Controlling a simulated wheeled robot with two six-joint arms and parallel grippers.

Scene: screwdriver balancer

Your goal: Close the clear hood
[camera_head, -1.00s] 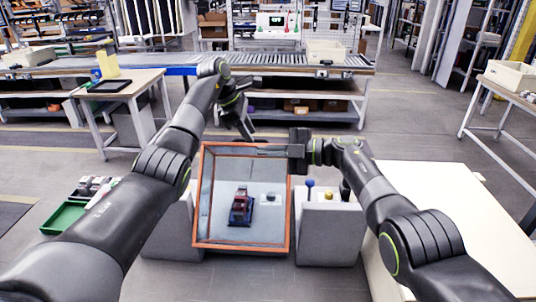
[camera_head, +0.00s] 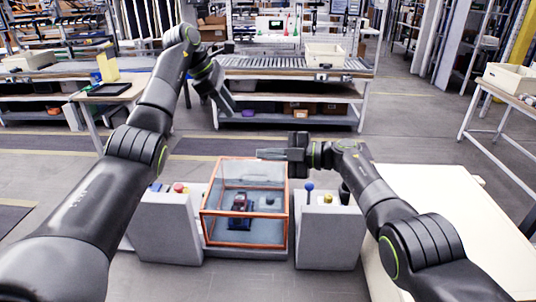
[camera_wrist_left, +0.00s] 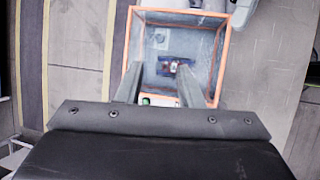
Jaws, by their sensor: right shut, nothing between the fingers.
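The clear hood (camera_head: 222,205), edged in orange, is a see-through box between two grey blocks. A dark red and blue object (camera_head: 240,212) shows through it. The hood also shows in the left wrist view (camera_wrist_left: 208,60), beyond my fingers. My left gripper (camera_head: 222,95) is raised above and behind the hood, apart from it in the head view. Its two fingers stand apart and empty in the left wrist view (camera_wrist_left: 160,92). My right gripper (camera_head: 272,154) is shut and empty, by the hood's upper right edge; I cannot tell whether it touches.
The right grey block (camera_head: 325,245) carries blue and yellow ones. A pale table (camera_head: 450,215) stands to the right. A conveyor bench (camera_head: 290,68) is at the back, with free floor before it.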

